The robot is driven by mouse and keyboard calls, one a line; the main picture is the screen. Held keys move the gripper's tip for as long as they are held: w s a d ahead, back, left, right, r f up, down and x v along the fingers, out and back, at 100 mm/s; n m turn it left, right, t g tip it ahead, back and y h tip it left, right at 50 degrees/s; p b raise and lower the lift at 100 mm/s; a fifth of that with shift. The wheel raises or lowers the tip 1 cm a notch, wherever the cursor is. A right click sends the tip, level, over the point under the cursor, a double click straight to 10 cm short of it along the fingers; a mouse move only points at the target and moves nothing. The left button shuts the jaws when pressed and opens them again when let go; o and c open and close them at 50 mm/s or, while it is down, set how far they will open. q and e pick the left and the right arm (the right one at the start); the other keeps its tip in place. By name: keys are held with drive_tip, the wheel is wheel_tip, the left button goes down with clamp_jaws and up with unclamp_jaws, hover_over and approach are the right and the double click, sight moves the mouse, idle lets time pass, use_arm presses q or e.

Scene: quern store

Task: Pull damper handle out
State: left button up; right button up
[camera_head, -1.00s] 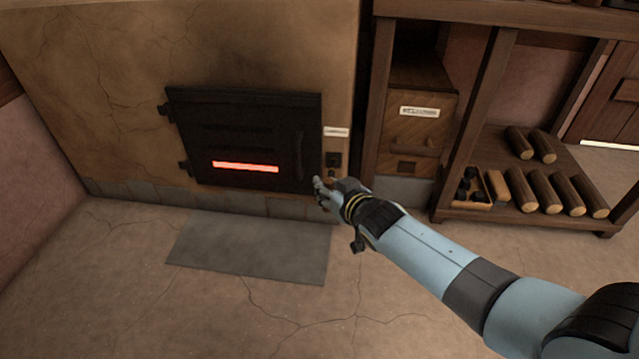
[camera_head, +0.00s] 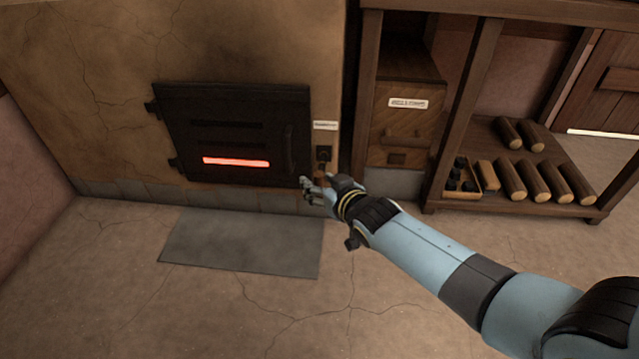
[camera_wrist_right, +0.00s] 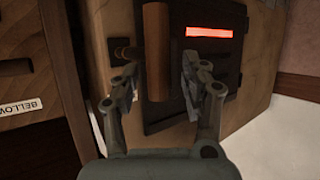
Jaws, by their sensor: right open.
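The damper handle (camera_wrist_right: 155,50) is a brown wooden cylinder on the front of the stove. In the right wrist view it stands between the two fingers of my right gripper (camera_wrist_right: 160,85), which are open with a gap at the sides. In the head view my right gripper (camera_head: 312,190) is at the lower right corner of the black stove door (camera_head: 232,132), below a small dark fitting (camera_head: 324,153) and a white label (camera_head: 325,125). The hand mostly hides the handle there. My left gripper is not in view.
A red glowing slot (camera_head: 235,162) shows in the stove door. A wooden box (camera_head: 407,120) with a label stands to the right. A shelf (camera_head: 520,209) holds several logs and a small tray of dark lumps. A grey mat (camera_head: 240,244) lies on the floor before the stove.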

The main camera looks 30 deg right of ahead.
drive_tip(key=v, duration=0.7)
drive_tip(key=shift+f, duration=0.15)
idle(0.3)
